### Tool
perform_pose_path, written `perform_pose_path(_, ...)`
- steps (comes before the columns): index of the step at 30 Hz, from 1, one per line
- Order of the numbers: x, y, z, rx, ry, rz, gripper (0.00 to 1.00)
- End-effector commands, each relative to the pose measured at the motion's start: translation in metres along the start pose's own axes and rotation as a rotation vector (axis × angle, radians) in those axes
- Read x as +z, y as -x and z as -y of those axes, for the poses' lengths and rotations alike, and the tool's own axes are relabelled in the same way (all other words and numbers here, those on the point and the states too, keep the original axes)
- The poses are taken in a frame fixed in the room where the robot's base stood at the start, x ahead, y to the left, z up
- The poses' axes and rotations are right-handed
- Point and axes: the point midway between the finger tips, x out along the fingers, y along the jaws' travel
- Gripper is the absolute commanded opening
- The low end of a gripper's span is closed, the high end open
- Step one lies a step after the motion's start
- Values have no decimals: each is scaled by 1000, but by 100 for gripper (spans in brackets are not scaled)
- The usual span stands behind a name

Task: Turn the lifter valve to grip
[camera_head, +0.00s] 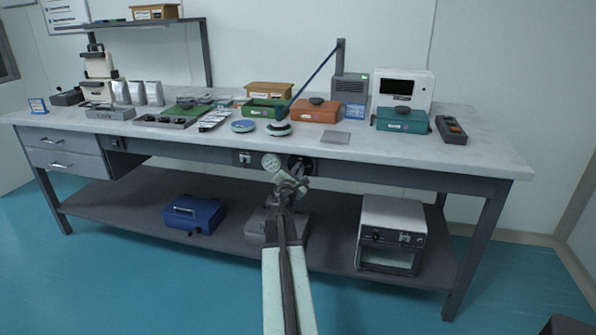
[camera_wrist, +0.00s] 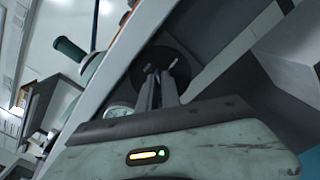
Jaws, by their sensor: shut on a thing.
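The lifter valve is a dark round piece on the front apron of the table, partly covered by my gripper in the head view (camera_head: 305,162). In the wrist view its black disc (camera_wrist: 182,58) lies right behind my fingertips, with a small handle between them. My gripper (camera_wrist: 158,74) is shut on this handle. In the head view my gripper (camera_head: 297,173) reaches up to the apron from below and in front. A round white gauge (camera_head: 271,162) sits just left of the valve. The valve's marked positions cannot be read.
The grey table (camera_head: 455,165) holds several boxes, tools and two round suction-like pads near its front edge. A blue case (camera_head: 193,214) and a white oven-like unit (camera_head: 391,232) stand on the lower shelf. The floor in front is clear.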

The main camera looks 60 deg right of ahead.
Motion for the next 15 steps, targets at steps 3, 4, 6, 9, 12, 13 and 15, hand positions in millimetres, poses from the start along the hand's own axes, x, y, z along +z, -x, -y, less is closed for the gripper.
perform_pose_path(3,0,1,1,-1,-111,0,0)
perform_pose_path(4,0,1,1,-1,-140,0,0)
perform_pose_path(6,0,1,2,-1,-206,0,0)
perform_pose_path(9,0,1,2,-1,-301,0,0)
perform_pose_path(12,-1,1,2,-1,-396,0,0)
perform_pose_path(13,-1,1,2,-1,-425,0,0)
perform_pose_path(15,-1,1,3,-1,-490,0,0)
